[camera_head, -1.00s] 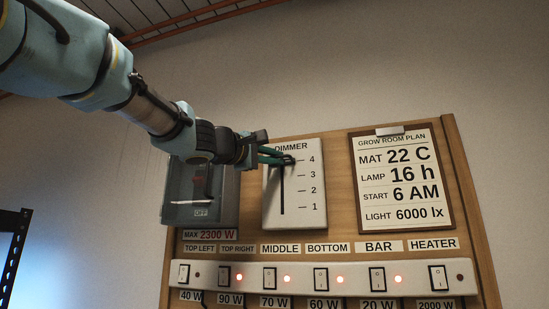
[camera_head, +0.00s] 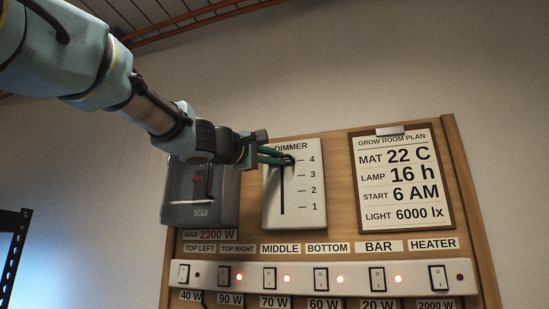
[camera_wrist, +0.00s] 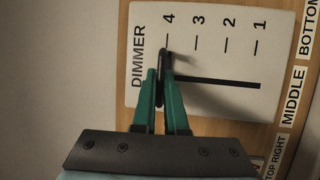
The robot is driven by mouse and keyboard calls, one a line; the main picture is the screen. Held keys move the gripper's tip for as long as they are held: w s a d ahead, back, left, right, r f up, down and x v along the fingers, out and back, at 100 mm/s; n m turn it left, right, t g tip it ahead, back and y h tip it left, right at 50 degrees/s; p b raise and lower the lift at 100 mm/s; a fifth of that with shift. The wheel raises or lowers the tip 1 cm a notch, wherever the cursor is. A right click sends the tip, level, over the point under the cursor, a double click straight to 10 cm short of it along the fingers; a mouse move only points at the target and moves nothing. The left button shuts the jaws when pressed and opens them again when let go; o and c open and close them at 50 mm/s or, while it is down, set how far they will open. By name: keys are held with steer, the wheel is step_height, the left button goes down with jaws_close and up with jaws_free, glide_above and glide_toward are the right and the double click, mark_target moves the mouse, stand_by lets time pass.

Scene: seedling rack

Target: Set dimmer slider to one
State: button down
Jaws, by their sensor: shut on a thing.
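The white dimmer panel (camera_head: 306,222) is on the wooden board, with a vertical slot and marks 4 at the top down to 1. It also shows turned sideways in the wrist view (camera_wrist: 200,109). The dark slider knob (camera_wrist: 163,64) sits at the top end of the slot, by the 4 mark. My gripper (camera_head: 285,159) reaches in from the left; its green fingers (camera_wrist: 162,90) are closed around the knob. In the head view the fingers partly hide the knob. The slot (camera_head: 282,195) below it is empty down to the 1 mark.
A grey switch box (camera_head: 183,213) marked OFF stands left of the dimmer, under my wrist. A row of rocker switches on a white strip (camera_head: 300,278) runs below, several with red lights lit. A clipboard (camera_head: 447,215) hangs at the right.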

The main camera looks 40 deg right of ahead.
step_height(320, 180, down, 13)
steer(key=b, duration=1.6)
steer(key=shift+r, duration=0.2)
steer(key=c, duration=0.9)
jaws_free()
steer(key=shift+c, duration=0.2)
steer(key=shift+a, duration=0.1)
steer(key=b+v, duration=0.4)
steer(key=v, duration=0.6)
steer(key=shift+a, duration=0.35)
